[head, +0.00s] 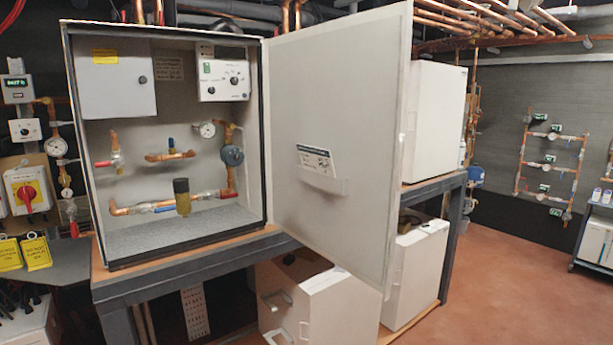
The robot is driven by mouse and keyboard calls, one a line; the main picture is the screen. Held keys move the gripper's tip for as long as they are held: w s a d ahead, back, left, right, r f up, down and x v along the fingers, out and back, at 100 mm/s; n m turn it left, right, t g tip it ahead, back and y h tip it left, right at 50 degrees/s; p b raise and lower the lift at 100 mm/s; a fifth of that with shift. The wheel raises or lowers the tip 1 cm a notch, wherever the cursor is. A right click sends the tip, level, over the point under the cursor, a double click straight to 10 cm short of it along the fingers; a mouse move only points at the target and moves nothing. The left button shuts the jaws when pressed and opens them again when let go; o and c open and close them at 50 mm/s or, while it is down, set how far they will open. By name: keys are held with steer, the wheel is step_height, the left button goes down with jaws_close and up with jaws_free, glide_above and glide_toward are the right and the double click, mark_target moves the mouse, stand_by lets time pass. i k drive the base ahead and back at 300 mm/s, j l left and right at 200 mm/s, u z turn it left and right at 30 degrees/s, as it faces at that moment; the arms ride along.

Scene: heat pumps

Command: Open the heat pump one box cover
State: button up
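A large white heat pump cabinet (167,32) stands on a bench at the left. Its big front door (337,100) is swung wide open to the right, with a labelled pocket (322,185) on its inner face. Inside, at the upper left, a small grey box has a flat cover (118,87) with a yellow label and a round latch at its right edge. This small cover looks shut. A control panel (223,78) with knobs sits to its right. Copper pipes, gauges and valves fill the lower part. My gripper is not in view, so its state is not shown.
The dark-framed bench (190,272) carries the cabinet. Another white unit (435,120) stands behind the open door. White boxes with handles (320,305) sit below. A red-yellow switch (28,190) is at the left. Reddish floor (500,290) is clear at the right.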

mark_target(114, 77)
steer(key=i+l+u, duration=0.1)
steer(key=u, duration=0.35)
steer(key=i+l+u, duration=0.1)
steer(key=u, duration=0.35)
steer(key=l+u, duration=0.25)
steer(key=u, duration=0.2)
steer(key=i+l+u, duration=0.1)
steer(key=l+u, duration=0.15)
steer(key=l, duration=0.8)
steer(key=l+u, duration=0.2)
steer(key=l, duration=0.8)
steer(key=k+l+u, duration=0.1)
steer(key=l+u, duration=0.15)
steer(key=l, duration=0.75)
